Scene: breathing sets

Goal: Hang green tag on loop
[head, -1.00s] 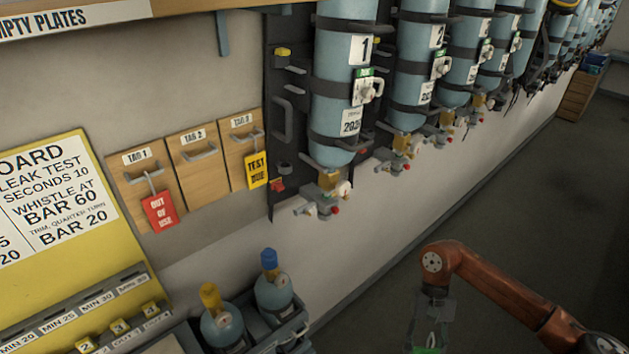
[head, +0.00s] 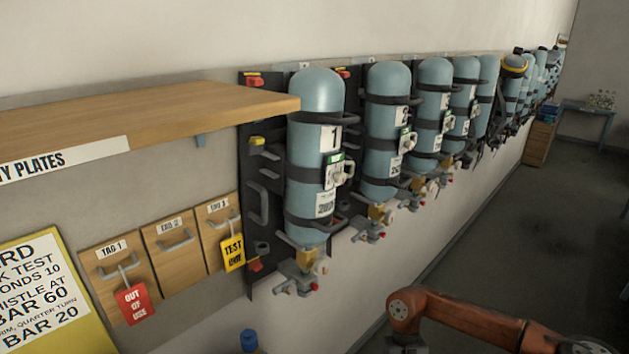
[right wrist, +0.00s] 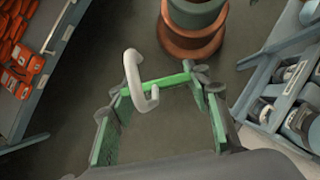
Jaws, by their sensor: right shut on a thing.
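The green tag (right wrist: 172,80) shows nearly edge-on in the right wrist view, between the fingertips of my right gripper (right wrist: 157,86). The gripper is shut on it, and a pale hook (right wrist: 132,72) rises from the tag. In the head view my right arm is at the lower right and its gripper is below the picture. A bare grey loop (head: 176,241) is on the TAG 2 plate. The TAG 1 plate holds a red OUT OF USE tag (head: 134,303); the TAG 3 plate holds a yellow TEST DUE tag (head: 233,252). My left gripper is not in view.
A wooden shelf (head: 200,112) juts out above the plates. Cylinder 1 (head: 315,150) hangs right of them, with several more along the wall. The right wrist view shows a round stack (right wrist: 193,30), a rack of orange items (right wrist: 22,62) and a cylinder rack (right wrist: 290,85).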

